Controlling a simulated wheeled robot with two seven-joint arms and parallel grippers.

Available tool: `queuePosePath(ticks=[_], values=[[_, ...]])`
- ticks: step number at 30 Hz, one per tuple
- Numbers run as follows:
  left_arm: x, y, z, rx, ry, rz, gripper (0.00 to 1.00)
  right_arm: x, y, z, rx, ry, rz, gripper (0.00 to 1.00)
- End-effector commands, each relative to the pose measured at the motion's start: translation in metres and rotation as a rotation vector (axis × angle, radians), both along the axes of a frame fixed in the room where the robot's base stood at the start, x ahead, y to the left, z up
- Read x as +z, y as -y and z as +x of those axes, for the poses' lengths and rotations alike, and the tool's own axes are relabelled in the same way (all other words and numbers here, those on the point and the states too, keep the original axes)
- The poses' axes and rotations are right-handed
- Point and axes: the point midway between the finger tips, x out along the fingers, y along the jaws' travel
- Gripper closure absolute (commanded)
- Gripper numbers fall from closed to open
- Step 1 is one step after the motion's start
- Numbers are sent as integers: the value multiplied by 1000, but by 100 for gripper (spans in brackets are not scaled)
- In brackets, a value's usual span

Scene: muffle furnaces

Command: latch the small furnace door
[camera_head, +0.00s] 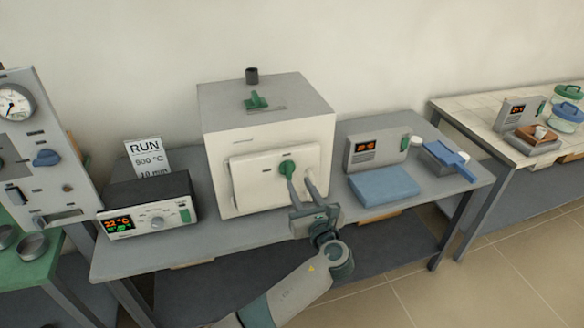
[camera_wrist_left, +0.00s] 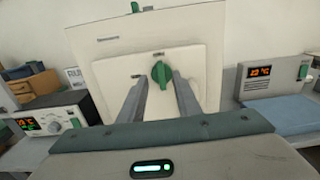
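The small furnace (camera_head: 225,140) is a white box with a grey top on the grey table. Its pale door (camera_head: 250,187) lies against the front face and looks closed. A green latch knob (camera_head: 287,168) sits on the door's upper part; in the left wrist view the knob (camera_wrist_left: 162,73) stands about upright. My left gripper (camera_head: 298,180) is in front of the door with its fingers apart. In the left wrist view the left gripper (camera_wrist_left: 160,79) has one finger on each side of the knob, with visible gaps; contact cannot be told. My right gripper is not in view.
A controller with a red and green display (camera_head: 150,206) stands left of the furnace, a sign (camera_head: 150,158) behind it. Right are a grey controller (camera_head: 376,150), a blue pad (camera_head: 384,185) and a blue-handled tool (camera_head: 448,157). A gauge panel (camera_head: 35,140) stands far left.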

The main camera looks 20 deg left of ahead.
Motion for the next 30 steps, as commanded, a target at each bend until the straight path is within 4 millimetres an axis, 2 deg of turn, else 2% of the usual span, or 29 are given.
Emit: queuePosePath(ticks=[6, 12, 18, 28, 30], values=[[3, -22, 34, 1, -1, 3, 70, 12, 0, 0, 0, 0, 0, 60], [1, -38, 56, 0, -1, 2, 70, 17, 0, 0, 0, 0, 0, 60], [0, -45, 66, 0, 0, 0, 70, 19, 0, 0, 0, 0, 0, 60], [-1, -45, 67, 0, -1, -1, 70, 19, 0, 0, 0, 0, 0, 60], [-1, -45, 67, 0, -1, -1, 86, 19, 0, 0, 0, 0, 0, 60]])
